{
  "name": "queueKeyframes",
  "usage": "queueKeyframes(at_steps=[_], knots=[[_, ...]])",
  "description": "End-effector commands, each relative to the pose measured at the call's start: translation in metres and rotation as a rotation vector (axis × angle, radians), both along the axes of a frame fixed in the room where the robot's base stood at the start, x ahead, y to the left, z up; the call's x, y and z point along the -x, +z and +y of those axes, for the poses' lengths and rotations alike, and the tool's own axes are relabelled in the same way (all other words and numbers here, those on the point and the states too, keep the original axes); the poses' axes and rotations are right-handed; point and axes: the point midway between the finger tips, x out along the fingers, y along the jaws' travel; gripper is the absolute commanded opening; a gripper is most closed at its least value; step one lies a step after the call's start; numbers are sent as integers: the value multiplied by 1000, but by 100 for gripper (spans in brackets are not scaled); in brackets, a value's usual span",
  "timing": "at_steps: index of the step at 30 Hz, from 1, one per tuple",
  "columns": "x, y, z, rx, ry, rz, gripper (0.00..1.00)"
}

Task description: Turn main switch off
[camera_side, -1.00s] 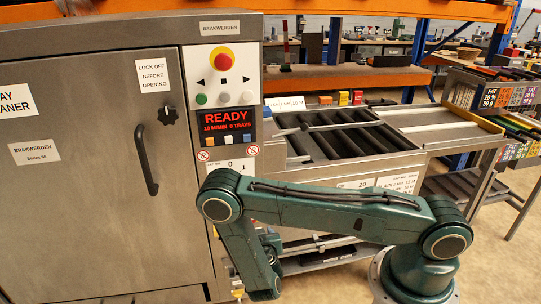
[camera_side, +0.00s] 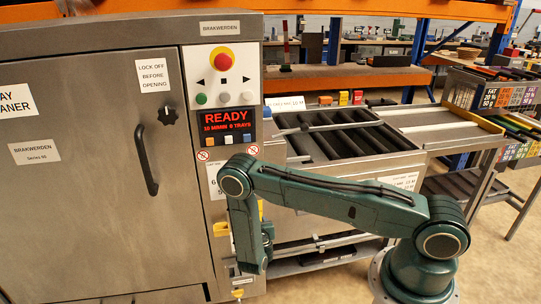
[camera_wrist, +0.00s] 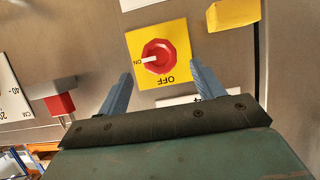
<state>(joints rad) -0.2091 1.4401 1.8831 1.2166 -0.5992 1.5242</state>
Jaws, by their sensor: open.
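The main switch is a round red knob (camera_wrist: 158,55) on a yellow plate (camera_wrist: 176,31) in the wrist view. Its white pointer is turned to the left, at the ON mark. The OFF mark is on the plate's lower edge in the picture. My gripper (camera_wrist: 160,70) is open, with its two blue fingers apart. The fingertips frame the lower part of the plate, one on each side, and nothing is between them. I cannot tell how far they are from the panel. In the side view my arm hides the knob and the fingers.
A red block on a grey mount (camera_wrist: 60,104) is at the left in the wrist view, and a yellow block (camera_wrist: 233,13) is at the upper right. In the side view the cleaner's door handle (camera_side: 147,160) and lit READY display (camera_side: 227,121) are near my arm.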

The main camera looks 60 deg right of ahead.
Motion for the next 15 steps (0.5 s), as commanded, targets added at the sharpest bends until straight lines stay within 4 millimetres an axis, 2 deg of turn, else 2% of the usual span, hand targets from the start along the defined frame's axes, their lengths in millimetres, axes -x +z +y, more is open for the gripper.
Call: queueKeyframes(at_steps=[6,15], knots=[[-18,-10,-19,0,-3,-1,67],[-28,-17,-29,0,0,0,67]])
